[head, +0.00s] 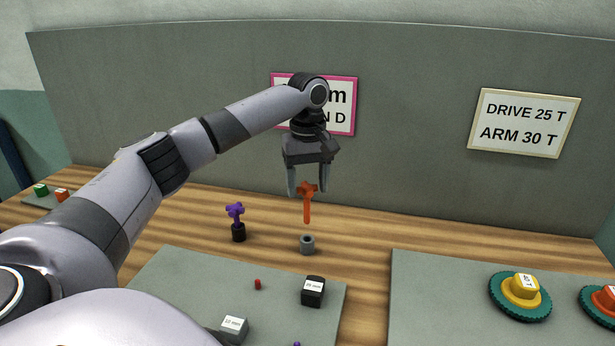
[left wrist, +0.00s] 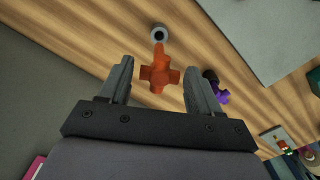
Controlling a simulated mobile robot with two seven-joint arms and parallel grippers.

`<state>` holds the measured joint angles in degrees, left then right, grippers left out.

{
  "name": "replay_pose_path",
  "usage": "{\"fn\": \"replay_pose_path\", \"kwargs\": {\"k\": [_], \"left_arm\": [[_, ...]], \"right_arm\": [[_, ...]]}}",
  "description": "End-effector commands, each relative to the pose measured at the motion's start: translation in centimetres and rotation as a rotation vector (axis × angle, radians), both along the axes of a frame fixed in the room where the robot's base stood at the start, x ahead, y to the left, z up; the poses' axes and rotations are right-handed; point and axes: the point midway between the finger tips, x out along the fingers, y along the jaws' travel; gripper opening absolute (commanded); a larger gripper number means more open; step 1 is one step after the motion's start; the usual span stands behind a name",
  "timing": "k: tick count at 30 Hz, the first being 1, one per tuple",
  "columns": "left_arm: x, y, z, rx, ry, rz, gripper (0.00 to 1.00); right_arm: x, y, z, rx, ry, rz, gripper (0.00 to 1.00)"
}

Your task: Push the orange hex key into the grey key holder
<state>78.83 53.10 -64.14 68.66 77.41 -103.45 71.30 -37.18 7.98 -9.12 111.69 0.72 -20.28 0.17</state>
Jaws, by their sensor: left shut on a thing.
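The orange hex key (head: 307,203) hangs upright with its stem down and its cross-shaped head at the fingertips of my left gripper (head: 307,190). My left gripper is shut on the key's head. The grey key holder (head: 307,248) is a small open cylinder on the wooden table. The key's tip is above the holder and apart from it, nearly in line in the head view. In the left wrist view the key (left wrist: 160,76) lies between the fingers, with its stem pointing toward the holder (left wrist: 152,35). My right gripper is not in view.
A purple key (head: 235,210) stands in a black holder (head: 238,233) left of the grey one. A grey mat (head: 190,275) with small blocks lies in front. Another mat (head: 430,290) with yellow and orange knobs lies right. A grey panel (head: 420,130) stands behind.

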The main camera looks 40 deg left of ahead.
Motion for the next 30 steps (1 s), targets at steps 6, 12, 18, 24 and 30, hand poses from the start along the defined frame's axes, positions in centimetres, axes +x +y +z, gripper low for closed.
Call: {"fn": "replay_pose_path", "kwargs": {"k": [6,12,18,24,30], "left_arm": [[0.0,0.0,0.0,0.000,0.000,0.000,0.00],[-0.1,0.0,-1.3,-0.001,0.002,0.000,0.00],[-0.1,-0.1,-2.8,0.000,0.001,0.000,0.00],[0.0,-0.1,-3.8,-0.001,-0.002,0.000,0.00],[0.0,-0.1,-3.9,-0.001,-0.002,0.000,0.00]], "right_arm": [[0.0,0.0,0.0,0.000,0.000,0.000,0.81],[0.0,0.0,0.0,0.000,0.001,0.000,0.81],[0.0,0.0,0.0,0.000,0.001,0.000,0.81],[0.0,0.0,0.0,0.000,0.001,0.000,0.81],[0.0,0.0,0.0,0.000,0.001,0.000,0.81]]}}
